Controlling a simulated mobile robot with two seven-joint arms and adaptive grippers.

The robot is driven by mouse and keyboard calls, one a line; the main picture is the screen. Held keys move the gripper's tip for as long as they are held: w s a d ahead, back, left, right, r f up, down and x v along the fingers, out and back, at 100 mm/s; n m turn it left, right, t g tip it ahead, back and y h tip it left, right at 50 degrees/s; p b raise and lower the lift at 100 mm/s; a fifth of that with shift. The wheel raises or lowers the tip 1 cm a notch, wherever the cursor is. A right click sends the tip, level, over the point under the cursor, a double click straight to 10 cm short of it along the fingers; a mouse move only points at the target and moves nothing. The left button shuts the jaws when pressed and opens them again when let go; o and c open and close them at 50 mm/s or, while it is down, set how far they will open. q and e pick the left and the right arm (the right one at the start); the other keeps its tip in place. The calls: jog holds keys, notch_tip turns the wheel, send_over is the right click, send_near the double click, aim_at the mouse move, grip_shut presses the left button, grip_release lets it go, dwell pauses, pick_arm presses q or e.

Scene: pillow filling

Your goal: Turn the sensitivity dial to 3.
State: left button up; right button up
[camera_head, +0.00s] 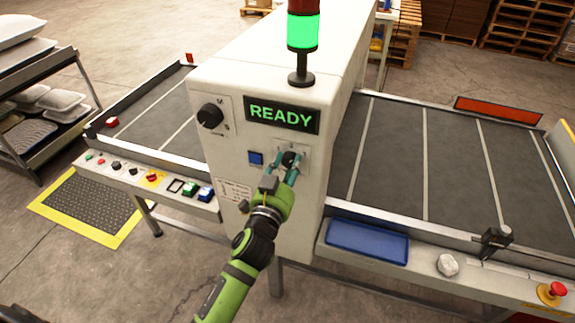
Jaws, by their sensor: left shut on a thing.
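The machine's white cabinet (230,55) stands in the middle of the camera_head view. A small black dial (289,158) sits on a light plate on its front, below the green READY display (282,115); I take it as the sensitivity dial. My left gripper (287,163) reaches up from below, its teal fingers shut on this dial, one on each side. The fingers cover much of the dial, and its setting and scale cannot be read. A larger black knob (210,116) with letter marks is at the upper left of the front. My right gripper is not in view.
Conveyors (395,150) run out on both sides. A blue tray (367,241) lies on the right ledge, and a red emergency button (557,289) is at far right. A button panel (150,178) juts out at left.

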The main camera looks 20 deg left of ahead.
pick_arm(q)
jog(key=m, duration=0.2)
jog(key=f+m, duration=0.1)
jog(key=m, duration=0.2)
jog(key=shift+a, duration=0.15)
dwell(0.5)
jog(key=o, duration=1.2)
jog(key=shift+r, duration=0.1)
jog(key=shift+c, duration=0.2)
jog(key=shift+a+r, duration=0.1)
jog(key=shift+s, duration=0.35)
jog(key=s, duration=1.1)
jog(key=shift+s+f, duration=0.15)
jog(key=shift+f, duration=0.1)
